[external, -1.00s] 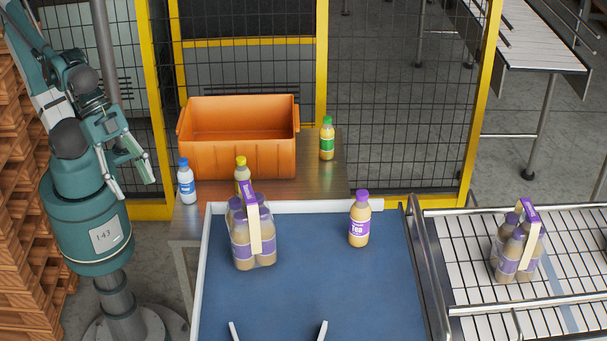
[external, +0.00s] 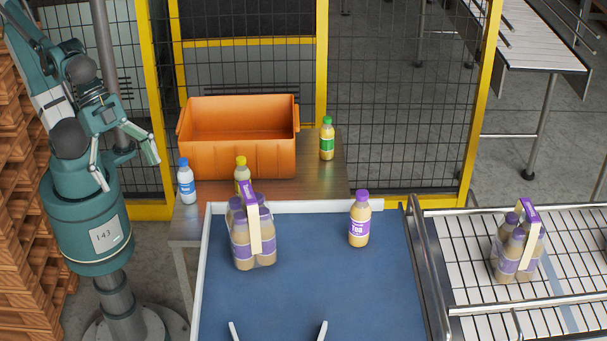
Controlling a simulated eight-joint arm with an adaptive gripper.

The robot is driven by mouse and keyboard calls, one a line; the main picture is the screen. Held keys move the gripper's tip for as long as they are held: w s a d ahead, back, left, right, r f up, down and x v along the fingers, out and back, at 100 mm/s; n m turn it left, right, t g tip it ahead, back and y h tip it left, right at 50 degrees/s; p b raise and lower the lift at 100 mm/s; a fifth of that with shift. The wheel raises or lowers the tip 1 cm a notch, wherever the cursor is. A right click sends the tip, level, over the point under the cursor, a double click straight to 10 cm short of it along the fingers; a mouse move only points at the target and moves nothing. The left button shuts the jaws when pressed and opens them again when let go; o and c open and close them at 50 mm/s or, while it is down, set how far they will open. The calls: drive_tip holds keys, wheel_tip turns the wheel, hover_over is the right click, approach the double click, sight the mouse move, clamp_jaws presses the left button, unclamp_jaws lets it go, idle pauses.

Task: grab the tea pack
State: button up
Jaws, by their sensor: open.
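A tea pack (external: 241,246) of several purple-capped bottles with a cream and purple carry handle stands upright on the blue surface, towards its back left. A similar pack (external: 509,262) stands on the roller conveyor at the right. A single purple-capped tea bottle (external: 360,220) stands to the right of the first pack.
An orange crate (external: 238,158) stands on the wooden table (external: 315,188), with blue-capped (external: 187,184), yellow-capped (external: 242,172) and green-capped (external: 327,140) bottles around it. A white rim borders the blue surface (external: 310,285). Metal rails (external: 425,265) edge the conveyor.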

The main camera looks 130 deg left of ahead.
sight(244, 184)
drive_tip(key=w+a+r+n+g+b, duration=0.1)
drive_tip(key=w+a+r+n, duration=0.3)
drive_tip(key=w+n, duration=0.45)
drive_tip(key=w+a+n, duration=0.4)
drive_tip(key=w+n, duration=0.2)
drive_tip(key=n, duration=0.1)
drive_tip(key=w+a+f+n+g+h+b, duration=0.1)
drive_tip(key=w+a+n, duration=0.4)
drive_tip(key=n, duration=0.2)
drive_tip(key=w+a+n+g+h+b, duration=0.1)
drive_tip(key=w+a+n, duration=0.3)
drive_tip(key=w+n, duration=0.2)
drive_tip(key=shift+w+a+f+n, duration=0.15)
drive_tip(key=shift+w+a+n, duration=0.2)
drive_tip(key=shift+n, duration=0.5)
drive_tip(key=shift+s+d+f, duration=0.1)
drive_tip(key=shift+f, duration=2.35)
drive_tip(key=shift+x, duration=1.3)
drive_tip(key=shift+d, duration=0.1)
drive_tip(key=shift+x, duration=2.55)
